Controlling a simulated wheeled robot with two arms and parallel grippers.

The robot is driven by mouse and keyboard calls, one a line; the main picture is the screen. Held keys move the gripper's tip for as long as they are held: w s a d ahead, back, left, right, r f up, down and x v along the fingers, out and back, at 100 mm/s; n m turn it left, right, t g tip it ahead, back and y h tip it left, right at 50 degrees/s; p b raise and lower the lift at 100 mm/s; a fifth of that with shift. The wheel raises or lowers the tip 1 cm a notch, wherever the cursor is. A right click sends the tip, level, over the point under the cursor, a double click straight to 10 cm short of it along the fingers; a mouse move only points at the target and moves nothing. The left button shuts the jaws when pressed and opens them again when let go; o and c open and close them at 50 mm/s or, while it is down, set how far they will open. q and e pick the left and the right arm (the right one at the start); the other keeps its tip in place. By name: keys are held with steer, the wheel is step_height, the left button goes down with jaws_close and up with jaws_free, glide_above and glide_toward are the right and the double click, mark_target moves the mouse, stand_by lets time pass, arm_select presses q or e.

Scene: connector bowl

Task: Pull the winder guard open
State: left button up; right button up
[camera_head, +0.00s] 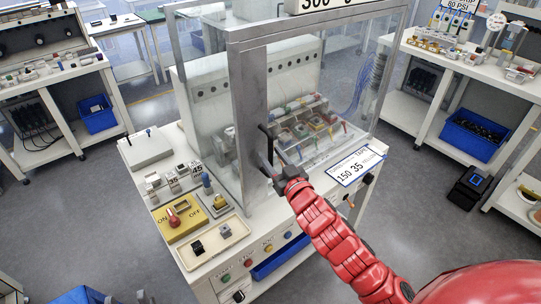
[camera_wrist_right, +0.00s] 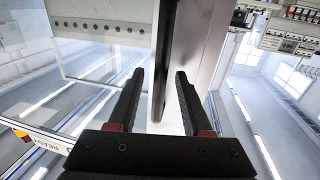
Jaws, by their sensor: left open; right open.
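The winder guard (camera_head: 240,110) is a clear-panelled box with a grey metal frame, standing over the winder on a white bench. A dark upright handle (camera_head: 266,131) shows on its front, beside the wide grey post. My right gripper (camera_head: 266,172), on the red arm, is at the handle's lower end. In the right wrist view its two black fingers (camera_wrist_right: 157,101) are apart, one on each side of an upright bar. Whether they touch it, I cannot tell. My left gripper (camera_head: 130,298) shows only as dark tips at the bottom edge, apart and empty.
A yellow ON/OFF switch box (camera_head: 180,216) and a cream tray (camera_head: 213,244) sit on the bench's left front. A label plate (camera_head: 357,166) is at the right front. Side benches (camera_head: 470,70) stand apart, with grey floor between.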

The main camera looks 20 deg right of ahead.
steer(key=shift+w+a, duration=0.1)
steer(key=shift+w, duration=0.45)
jaws_close()
stand_by(1.1)
